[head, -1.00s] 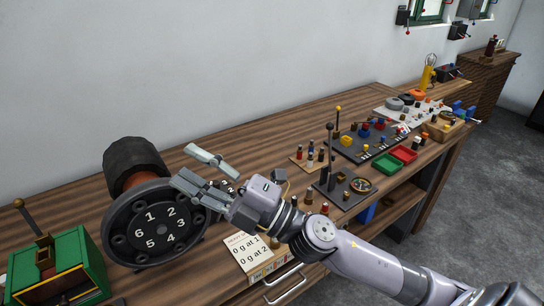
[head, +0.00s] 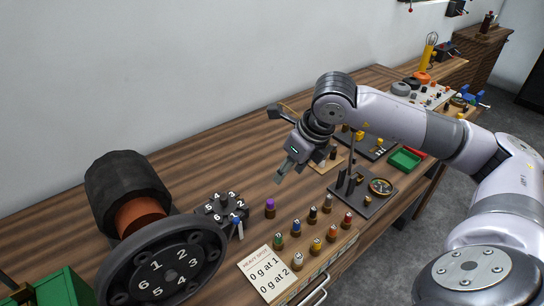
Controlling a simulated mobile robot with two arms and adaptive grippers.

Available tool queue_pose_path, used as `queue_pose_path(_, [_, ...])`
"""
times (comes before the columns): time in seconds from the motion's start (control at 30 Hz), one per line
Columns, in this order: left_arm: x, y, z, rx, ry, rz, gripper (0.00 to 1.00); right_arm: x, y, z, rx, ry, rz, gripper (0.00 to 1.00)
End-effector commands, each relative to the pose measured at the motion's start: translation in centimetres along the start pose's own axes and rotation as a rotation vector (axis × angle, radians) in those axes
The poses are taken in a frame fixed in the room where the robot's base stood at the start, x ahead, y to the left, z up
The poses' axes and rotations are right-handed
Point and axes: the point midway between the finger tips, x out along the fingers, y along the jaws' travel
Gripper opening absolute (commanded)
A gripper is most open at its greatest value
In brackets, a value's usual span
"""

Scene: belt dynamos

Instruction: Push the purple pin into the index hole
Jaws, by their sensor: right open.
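I cannot tell which opening is the index hole. My right gripper (head: 276,145) is open and empty, above the bench and behind the purple pin, apart from it. My left gripper is not in view.
A large dark numbered wheel (head: 163,270) with a black drum (head: 126,188) fills the left front, beside a green box (head: 55,290). A card (head: 269,272) lies at the bench's front. A stand with a dial (head: 380,187) is to the right. Bare bench lies behind.

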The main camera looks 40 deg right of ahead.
Motion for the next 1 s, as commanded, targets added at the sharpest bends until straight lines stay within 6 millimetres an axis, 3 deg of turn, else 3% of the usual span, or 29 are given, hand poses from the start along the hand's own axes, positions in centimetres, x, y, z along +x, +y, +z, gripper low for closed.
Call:
queue_pose_path(0.07, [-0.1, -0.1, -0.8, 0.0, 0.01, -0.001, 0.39, 0.2, -0.2, -0.1, 0.002, 0.004, -0.005, 0.41])
queue_pose_path(0.13, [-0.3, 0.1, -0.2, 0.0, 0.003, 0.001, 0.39, 0.8, -0.2, -0.1, 0.002, 0.005, -0.005, 0.41])
queue_pose_path(0.3, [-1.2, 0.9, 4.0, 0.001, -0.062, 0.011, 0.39, 3.4, -0.1, -0.1, 0.001, 0.007, -0.002, 0.41])
queue_pose_path(0.43, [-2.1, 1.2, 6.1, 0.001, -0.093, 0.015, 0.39, 6.0, -0.1, -0.1, 0.001, 0.007, -0.001, 0.41])
queue_pose_path(0.57, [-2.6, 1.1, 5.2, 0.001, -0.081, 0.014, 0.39, 8.6, 0.0, -0.1, 0.0, 0.006, 0.0, 0.41])
queue_pose_path(0.8, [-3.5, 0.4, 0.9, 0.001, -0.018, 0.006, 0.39, 13.3, 0.0, -0.1, 0.002, 0.005, 0.0, 0.41])
queue_pose_path(1.0, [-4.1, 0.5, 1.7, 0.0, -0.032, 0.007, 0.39, 16.1, -0.1, 0.0, 0.002, 0.003, -0.002, 0.41])
